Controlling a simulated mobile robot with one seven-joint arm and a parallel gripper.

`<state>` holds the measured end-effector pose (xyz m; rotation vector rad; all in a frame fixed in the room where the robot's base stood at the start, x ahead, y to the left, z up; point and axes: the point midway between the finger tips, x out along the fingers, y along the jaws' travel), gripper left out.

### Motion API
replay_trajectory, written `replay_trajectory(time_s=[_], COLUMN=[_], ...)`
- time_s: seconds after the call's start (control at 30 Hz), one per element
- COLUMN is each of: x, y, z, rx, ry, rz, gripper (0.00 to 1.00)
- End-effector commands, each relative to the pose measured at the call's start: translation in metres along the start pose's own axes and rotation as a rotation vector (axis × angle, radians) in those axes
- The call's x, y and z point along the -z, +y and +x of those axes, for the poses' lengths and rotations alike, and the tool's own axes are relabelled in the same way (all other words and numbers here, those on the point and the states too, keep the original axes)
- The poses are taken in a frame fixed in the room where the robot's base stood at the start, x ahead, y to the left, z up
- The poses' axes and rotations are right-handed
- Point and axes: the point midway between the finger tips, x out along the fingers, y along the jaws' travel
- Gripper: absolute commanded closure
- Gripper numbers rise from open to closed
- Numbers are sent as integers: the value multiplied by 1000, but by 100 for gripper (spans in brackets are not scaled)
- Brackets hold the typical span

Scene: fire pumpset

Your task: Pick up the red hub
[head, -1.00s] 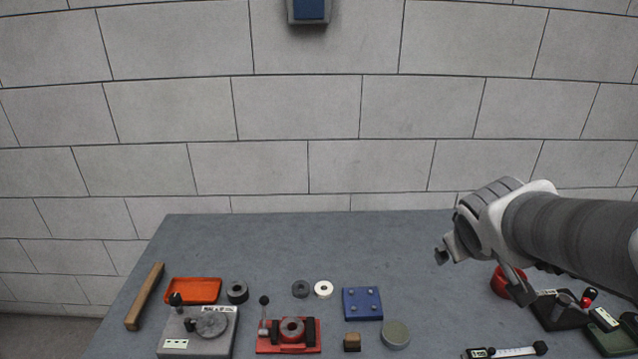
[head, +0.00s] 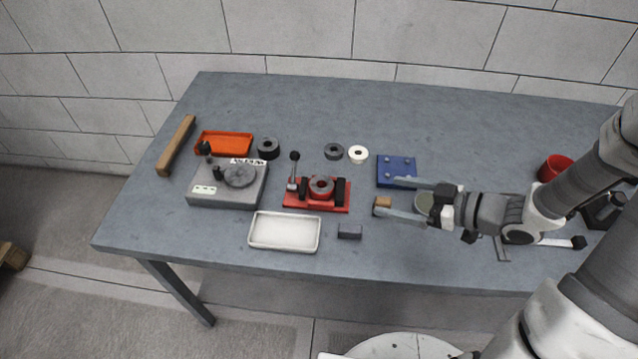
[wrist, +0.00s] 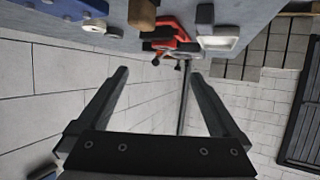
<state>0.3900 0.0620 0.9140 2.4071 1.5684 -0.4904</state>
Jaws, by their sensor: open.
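A red fixture (head: 298,205) stands near the middle of the table in the head view. A ring-shaped hub (head: 321,187) with a reddish centre sits on it between two dark jaws; its exact colour is hard to tell. The fixture also shows at the top of the wrist view (wrist: 172,35), where I cannot clearly make out the hub. My gripper (head: 386,196) is open and empty, its fingers pointing left, to the right of the fixture and apart from it. The open fingers also show in the wrist view (wrist: 157,75).
A brown block (head: 382,203) and blue plate (head: 397,171) lie close to my fingers. A white tray (head: 284,231) and small dark block (head: 349,231) lie in front of the fixture. A grey device (head: 228,185) stands left. A red round container (head: 555,168) stands right.

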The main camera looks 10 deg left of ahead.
Motion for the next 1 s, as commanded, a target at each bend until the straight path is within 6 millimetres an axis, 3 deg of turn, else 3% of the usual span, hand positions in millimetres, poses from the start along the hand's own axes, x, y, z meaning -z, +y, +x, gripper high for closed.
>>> replay_trajectory(time_s=[0.17,0.5,0.87,1.0], x=[0,0,1,0], y=[-5,-6,-6,-10], z=[24,97,130,152], rx=[19,16,13,14], ry=[19,16,15,14], rz=[4,3,3,3], gripper=[0,0,0,0])
